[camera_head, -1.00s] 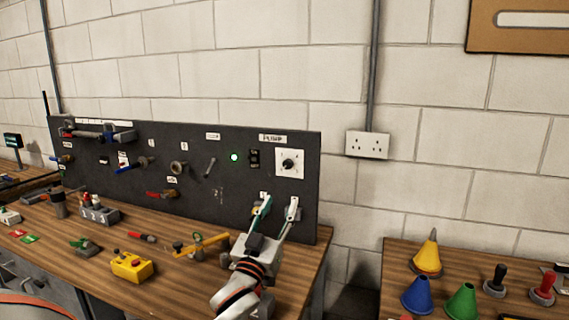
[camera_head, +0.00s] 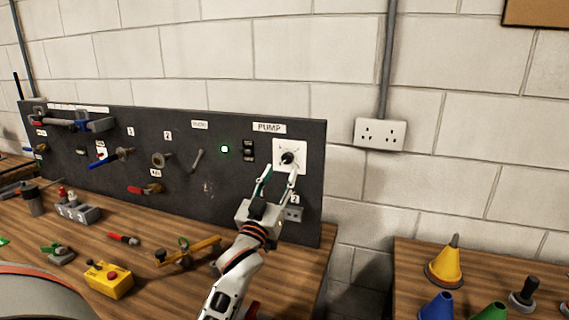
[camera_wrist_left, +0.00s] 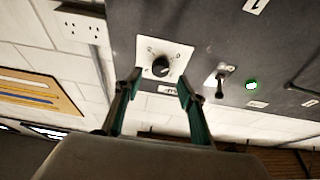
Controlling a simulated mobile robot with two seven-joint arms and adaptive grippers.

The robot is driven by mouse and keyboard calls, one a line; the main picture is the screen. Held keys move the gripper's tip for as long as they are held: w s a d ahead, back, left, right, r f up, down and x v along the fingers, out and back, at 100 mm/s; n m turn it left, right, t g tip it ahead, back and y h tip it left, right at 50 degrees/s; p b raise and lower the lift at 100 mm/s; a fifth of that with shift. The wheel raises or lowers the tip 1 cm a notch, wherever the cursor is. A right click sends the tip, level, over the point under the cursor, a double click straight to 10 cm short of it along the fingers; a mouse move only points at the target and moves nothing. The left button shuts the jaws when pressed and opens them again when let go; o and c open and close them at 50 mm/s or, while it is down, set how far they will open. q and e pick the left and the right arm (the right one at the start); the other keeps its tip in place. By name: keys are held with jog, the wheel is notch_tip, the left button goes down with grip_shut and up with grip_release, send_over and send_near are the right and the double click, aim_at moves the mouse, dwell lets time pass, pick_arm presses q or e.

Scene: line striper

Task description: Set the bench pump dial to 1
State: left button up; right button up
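The pump dial (camera_head: 287,157) is a black knob on a white square plate, under the PUMP label (camera_head: 269,128) at the right end of the dark panel. It also shows in the left wrist view (camera_wrist_left: 161,67), beyond and between the fingertips. My left gripper (camera_head: 279,176) is open just below the dial, with its fingers pointing up at the plate. In the left wrist view the open left gripper (camera_wrist_left: 157,80) has nothing between its fingers, and the knob looks apart from them. The dial's markings are too small to read. My right gripper is not in view.
A black switch (camera_head: 249,151) and a green lamp (camera_head: 225,149) sit left of the dial. A wall socket (camera_head: 380,133) is to the right. A yellow button box (camera_head: 108,280) stands on the wooden bench. Cones, including a yellow one (camera_head: 445,263), stand on the right bench.

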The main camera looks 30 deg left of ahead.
aim_at(286, 161)
pick_arm(q)
jog(key=shift+p+x, duration=0.3)
jog(key=shift+x, duration=2.05)
jog(key=c, duration=1.1)
jog(key=shift+c, duration=0.2)
